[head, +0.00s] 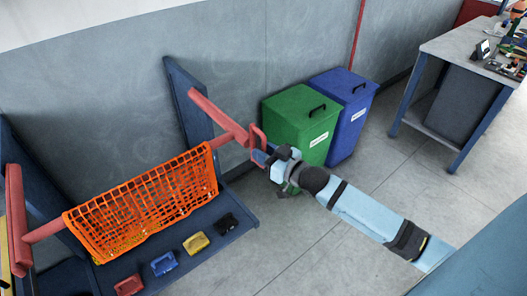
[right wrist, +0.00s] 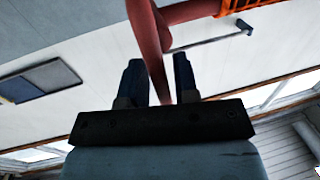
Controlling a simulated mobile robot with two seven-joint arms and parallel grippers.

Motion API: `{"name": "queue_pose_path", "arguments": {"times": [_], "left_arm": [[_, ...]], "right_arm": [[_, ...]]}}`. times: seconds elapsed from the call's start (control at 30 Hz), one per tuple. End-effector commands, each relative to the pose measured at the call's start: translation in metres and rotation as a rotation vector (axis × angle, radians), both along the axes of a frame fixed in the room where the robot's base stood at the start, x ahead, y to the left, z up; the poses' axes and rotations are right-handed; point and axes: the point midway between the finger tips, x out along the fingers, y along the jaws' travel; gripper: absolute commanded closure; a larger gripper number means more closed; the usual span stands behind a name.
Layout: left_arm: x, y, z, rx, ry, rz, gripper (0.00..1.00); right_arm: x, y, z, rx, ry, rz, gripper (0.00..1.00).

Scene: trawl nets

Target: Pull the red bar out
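A red bar (head: 225,122) with a handle-like loop (head: 258,150) at its right end lies at the upright of a blue stand. An orange net (head: 150,205) hangs beside it, to its lower left. My right gripper (head: 264,157) is at the loop. In the right wrist view, its two dark blue fingers (right wrist: 160,78) stand apart with a red piece (right wrist: 153,45) of the bar between them. A gap shows beside the red piece, so the gripper looks open around it; contact cannot be made out. My left gripper is not in view.
The stand's blue shelf (head: 180,268) holds several small coloured items, among them a yellow one (head: 196,243). A green bin (head: 300,118) and a blue bin (head: 345,105) stand behind my right gripper. A workbench (head: 455,48) is at the far right. Open floor lies in front.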

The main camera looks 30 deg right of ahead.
Motion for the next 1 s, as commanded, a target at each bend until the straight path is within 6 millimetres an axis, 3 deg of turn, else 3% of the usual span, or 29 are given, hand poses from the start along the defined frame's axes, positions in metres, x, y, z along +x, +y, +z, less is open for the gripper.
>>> {"name": "queue_pose_path", "arguments": {"times": [0.33, 0.47, 1.0], "left_arm": [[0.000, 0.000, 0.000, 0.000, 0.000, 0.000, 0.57], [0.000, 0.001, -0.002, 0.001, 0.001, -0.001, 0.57], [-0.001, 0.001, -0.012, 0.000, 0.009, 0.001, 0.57]], "right_arm": [[-0.001, 0.000, -0.001, -0.001, 0.002, 0.000, 0.61], [-0.011, -0.004, -0.002, -0.001, 0.003, 0.000, 0.61], [-0.106, -0.037, -0.002, -0.002, 0.003, 0.000, 0.61]]}}
